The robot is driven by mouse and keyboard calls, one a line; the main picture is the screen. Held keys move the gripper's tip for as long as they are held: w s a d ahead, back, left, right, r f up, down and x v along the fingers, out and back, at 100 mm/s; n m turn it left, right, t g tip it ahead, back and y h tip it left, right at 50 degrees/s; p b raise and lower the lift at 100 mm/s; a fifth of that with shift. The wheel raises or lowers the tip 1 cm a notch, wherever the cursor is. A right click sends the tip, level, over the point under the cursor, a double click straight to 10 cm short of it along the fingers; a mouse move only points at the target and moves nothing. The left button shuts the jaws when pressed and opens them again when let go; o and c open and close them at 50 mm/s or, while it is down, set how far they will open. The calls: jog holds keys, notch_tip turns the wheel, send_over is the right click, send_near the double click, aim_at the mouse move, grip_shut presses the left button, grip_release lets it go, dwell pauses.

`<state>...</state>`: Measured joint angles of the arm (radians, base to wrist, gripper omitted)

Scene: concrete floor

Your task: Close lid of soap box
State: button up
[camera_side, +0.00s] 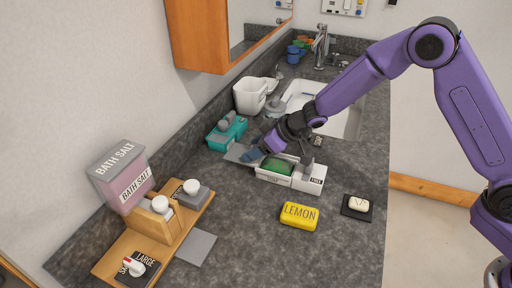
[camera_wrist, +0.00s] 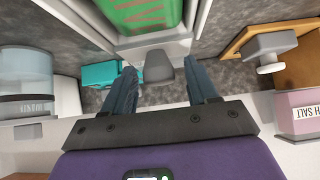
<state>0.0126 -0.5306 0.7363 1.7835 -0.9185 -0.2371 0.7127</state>
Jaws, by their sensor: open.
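The soap box is a white open box (camera_side: 272,179) on the dark counter, with a green soap bar (camera_side: 279,164) inside. In the wrist view the green bar (camera_wrist: 142,14) fills the top, inside the pale box. A light grey lid (camera_side: 237,154) stands open on the box's left side in the side view. Its dark grey knob (camera_wrist: 160,68) shows in the wrist view. My gripper (camera_wrist: 161,76) is open, with one blue finger on each side of the knob and gaps visible. In the side view my gripper (camera_side: 262,151) is low beside the box and partly hides the lid.
A white compartment marked FREE (camera_side: 309,181) adjoins the box. A teal container (camera_side: 227,133) is behind, near the wall. A yellow LEMON box (camera_side: 300,216) and a soap on a dark mat (camera_side: 356,213) are in front. A wooden tray (camera_side: 130,250) stands at left.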

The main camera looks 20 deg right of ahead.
grip_shut()
jog(key=shift+s+d, duration=3.5)
jog(key=shift+s, duration=0.05)
grip_release()
jog(key=v, duration=1.7)
jog(key=shift+r, duration=0.15)
jog(key=shift+s+d, duration=0.1)
